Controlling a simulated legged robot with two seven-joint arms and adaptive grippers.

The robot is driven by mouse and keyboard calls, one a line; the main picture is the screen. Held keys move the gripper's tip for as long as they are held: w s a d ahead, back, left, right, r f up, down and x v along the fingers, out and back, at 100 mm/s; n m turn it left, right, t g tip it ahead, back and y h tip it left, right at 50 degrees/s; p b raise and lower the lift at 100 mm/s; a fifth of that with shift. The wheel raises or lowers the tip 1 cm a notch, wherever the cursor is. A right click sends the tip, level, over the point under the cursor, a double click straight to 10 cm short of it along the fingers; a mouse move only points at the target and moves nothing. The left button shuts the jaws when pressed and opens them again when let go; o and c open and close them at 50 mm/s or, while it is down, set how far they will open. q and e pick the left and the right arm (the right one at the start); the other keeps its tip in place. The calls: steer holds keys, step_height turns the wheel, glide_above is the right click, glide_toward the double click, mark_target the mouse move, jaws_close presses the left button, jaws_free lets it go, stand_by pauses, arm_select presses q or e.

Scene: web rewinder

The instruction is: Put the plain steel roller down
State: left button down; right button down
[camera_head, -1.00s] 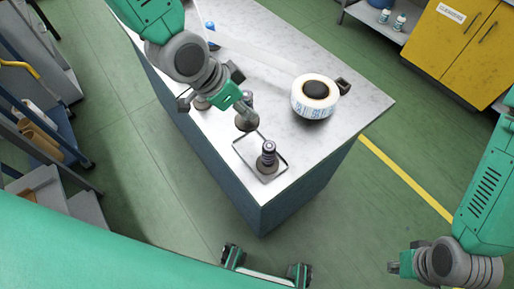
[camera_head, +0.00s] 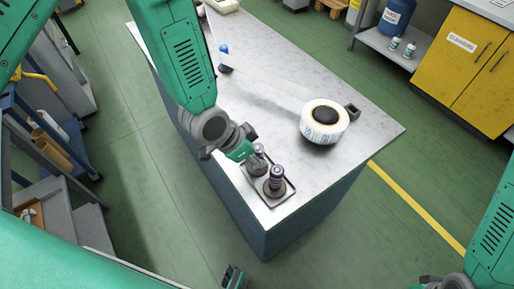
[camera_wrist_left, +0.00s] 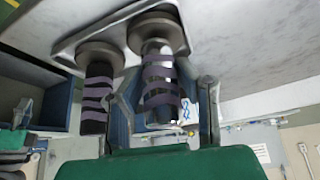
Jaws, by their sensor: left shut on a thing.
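My left gripper (camera_head: 254,152) is over the near end of the bench, shut on a steel roller (camera_head: 259,165). In the left wrist view the held steel roller (camera_wrist_left: 158,80) is shiny, with purplish bands, between the two fingers. Its round base is over or on a shallow tray (camera_head: 291,188); I cannot tell if it touches. A second, darker banded roller (camera_head: 276,178) stands upright on the tray beside it, also seen in the left wrist view (camera_wrist_left: 96,95). My right gripper (camera_head: 425,284) is mostly cut off at the bottom edge.
A large white label roll (camera_head: 325,122) with a dark core sits on the metal bench top (camera_head: 285,75), with web running from it. A small blue-topped part (camera_head: 224,57) stands farther back. A yellow cabinet (camera_head: 468,60) is at the right.

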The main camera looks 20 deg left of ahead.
arm_select(q)
steer(key=shift+d+r, duration=0.1)
steer(key=shift+d, duration=0.25)
steer(key=c, duration=1.2)
jaws_free()
arm_select(e)
steer(key=shift+s+d, duration=0.1)
steer(key=shift+d, duration=0.3)
arm_select(q)
steer(key=shift+a, duration=0.15)
arm_select(e)
steer(key=shift+a, duration=0.15)
arm_select(q)
steer(key=shift+s+a+r, duration=0.1)
steer(key=shift+a+r, duration=0.05)
steer(key=shift+r, duration=0.1)
steer(key=v, duration=1)
steer(key=s+a+f+n+g+y, duration=0.1)
steer(key=s+a+f+n, duration=0.3)
steer(key=s+f, duration=0.4)
steer(key=s+a+f+n+g+y, duration=0.2)
steer(key=s+a+f+n, duration=0.3)
steer(key=s, duration=0.5)
step_height(320, 180, down, 4)
steer(key=shift+s+a+r+y+p, duration=0.2)
steer(key=shift+s+a+y+p, duration=0.15)
steer(key=shift+a+y, duration=0.7)
arm_select(e)
steer(key=shift+r, duration=0.35)
